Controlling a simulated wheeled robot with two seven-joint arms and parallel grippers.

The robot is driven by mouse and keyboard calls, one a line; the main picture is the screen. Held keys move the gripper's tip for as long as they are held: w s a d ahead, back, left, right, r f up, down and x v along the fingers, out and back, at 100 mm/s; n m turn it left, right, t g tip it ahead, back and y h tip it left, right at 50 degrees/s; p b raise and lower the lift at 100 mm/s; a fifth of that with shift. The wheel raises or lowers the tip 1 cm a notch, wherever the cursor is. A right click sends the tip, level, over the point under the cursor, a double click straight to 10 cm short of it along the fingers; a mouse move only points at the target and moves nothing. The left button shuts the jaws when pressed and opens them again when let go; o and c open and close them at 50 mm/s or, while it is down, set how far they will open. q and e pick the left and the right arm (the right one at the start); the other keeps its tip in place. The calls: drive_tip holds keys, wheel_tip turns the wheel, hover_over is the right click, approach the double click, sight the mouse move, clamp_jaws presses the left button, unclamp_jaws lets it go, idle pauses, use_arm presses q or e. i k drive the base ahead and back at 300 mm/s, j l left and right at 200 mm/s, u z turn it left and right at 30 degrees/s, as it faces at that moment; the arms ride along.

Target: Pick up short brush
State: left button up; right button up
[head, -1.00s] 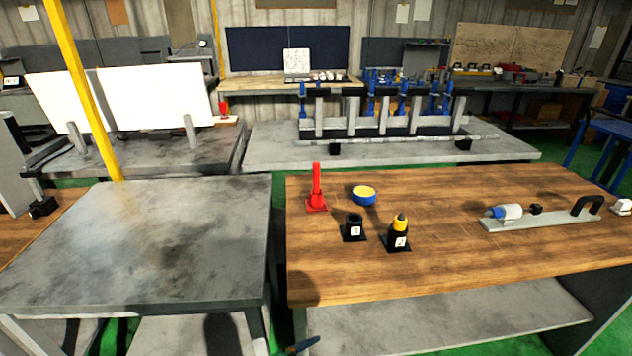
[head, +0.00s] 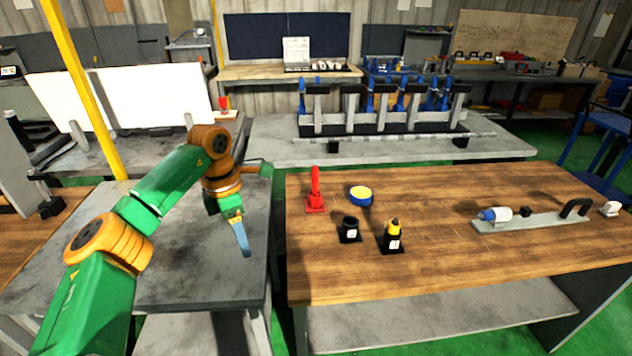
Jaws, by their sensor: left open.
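On the wooden table (head: 450,240) stand a red upright tool in a red holder (head: 315,200), a blue bowl with a yellow top (head: 360,196), a black cup-shaped holder (head: 349,230) and a yellow-topped piece in a black holder (head: 392,239). I cannot tell for sure which of these is the short brush. My left gripper (head: 243,248) is above the grey metal table, left of the red tool and apart from everything on the wooden table. It points down, is open and looks empty. My right gripper is not in view.
The grey metal table (head: 180,285) at the left is bare, with a gap between it and the wooden table. A plate with a blue-and-white part and black handle (head: 530,220) lies at the right. A clamp rack (head: 380,125) stands behind. The wooden table's front is clear.

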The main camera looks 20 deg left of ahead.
sight(315, 168)
drive_tip(key=i, duration=1.45)
